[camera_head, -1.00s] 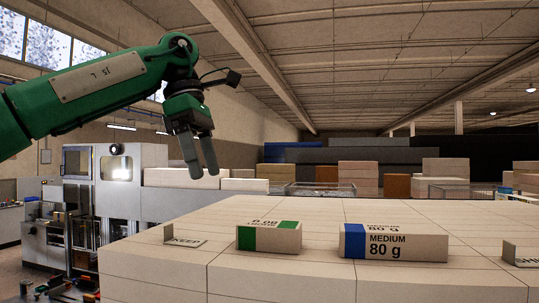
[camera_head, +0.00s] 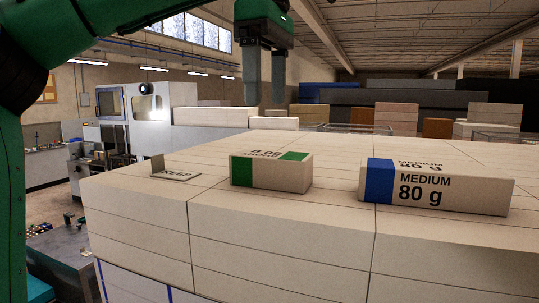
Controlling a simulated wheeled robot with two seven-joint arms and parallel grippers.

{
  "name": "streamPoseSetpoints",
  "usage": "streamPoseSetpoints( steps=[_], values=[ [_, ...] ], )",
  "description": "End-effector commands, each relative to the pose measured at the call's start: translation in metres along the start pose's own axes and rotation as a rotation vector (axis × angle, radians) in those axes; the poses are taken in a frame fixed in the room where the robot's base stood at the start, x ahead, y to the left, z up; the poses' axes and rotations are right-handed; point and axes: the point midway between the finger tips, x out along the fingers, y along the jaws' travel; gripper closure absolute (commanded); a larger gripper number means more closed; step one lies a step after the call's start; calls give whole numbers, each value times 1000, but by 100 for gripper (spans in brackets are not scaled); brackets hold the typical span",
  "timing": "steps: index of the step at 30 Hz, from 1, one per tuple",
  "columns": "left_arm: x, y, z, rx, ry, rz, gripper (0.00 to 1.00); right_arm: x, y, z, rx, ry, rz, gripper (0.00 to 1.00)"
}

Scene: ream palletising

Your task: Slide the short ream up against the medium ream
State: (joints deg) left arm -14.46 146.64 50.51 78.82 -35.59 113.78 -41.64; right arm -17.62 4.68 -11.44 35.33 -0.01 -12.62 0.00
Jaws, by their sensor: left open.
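The short ream (camera_head: 271,171) is a cream block with green bands, lying on the stacked pallet top. The medium ream (camera_head: 437,187) lies to its right, with a blue band and "MEDIUM 80 g" on its front. A clear gap separates the two reams. My left gripper (camera_head: 264,82) is above and behind the short ream in the picture, open and empty, its two grey fingers pointing down and apart from both reams. My right gripper is not in view.
A small angled "KEEP" marker (camera_head: 174,174) stands left of the short ream. The cream stack (camera_head: 300,235) has free surface around the reams. A grey machine (camera_head: 150,115) stands at the back left, and stacked boxes (camera_head: 395,117) stand at the back.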

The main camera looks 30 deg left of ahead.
Motion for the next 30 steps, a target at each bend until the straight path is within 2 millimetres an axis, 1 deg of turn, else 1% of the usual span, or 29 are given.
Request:
streamPoseSetpoints(
  steps=[1, 2, 4, 5, 8, 13, 15, 18, 21, 25, 30],
  values=[
    [10, 0, -1, 0, 2, -2, 22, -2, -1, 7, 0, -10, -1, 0],
    [15, 0, -1, 0, 3, -2, 22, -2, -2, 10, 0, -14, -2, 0],
    [29, 0, -1, 0, 1, -3, 22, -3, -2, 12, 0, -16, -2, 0],
    [32, 0, -1, 0, 0, -5, 22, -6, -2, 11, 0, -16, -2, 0],
    [48, 0, -1, 1, 0, -5, 22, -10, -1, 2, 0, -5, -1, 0],
    [75, 0, 0, 1, 0, -4, 22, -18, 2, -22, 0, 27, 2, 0],
    [84, 0, 0, 1, -1, -4, 22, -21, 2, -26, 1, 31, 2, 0],
    [96, 0, 0, 0, -1, -2, 22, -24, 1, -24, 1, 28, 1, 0],
    [103, 0, 0, 0, -1, -2, 22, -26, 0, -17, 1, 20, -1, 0],
    [108, 0, 0, -1, -1, 0, 22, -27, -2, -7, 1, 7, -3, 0],
    [108, 0, 0, -1, -1, 0, 22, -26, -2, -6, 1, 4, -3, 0]
  ],
)
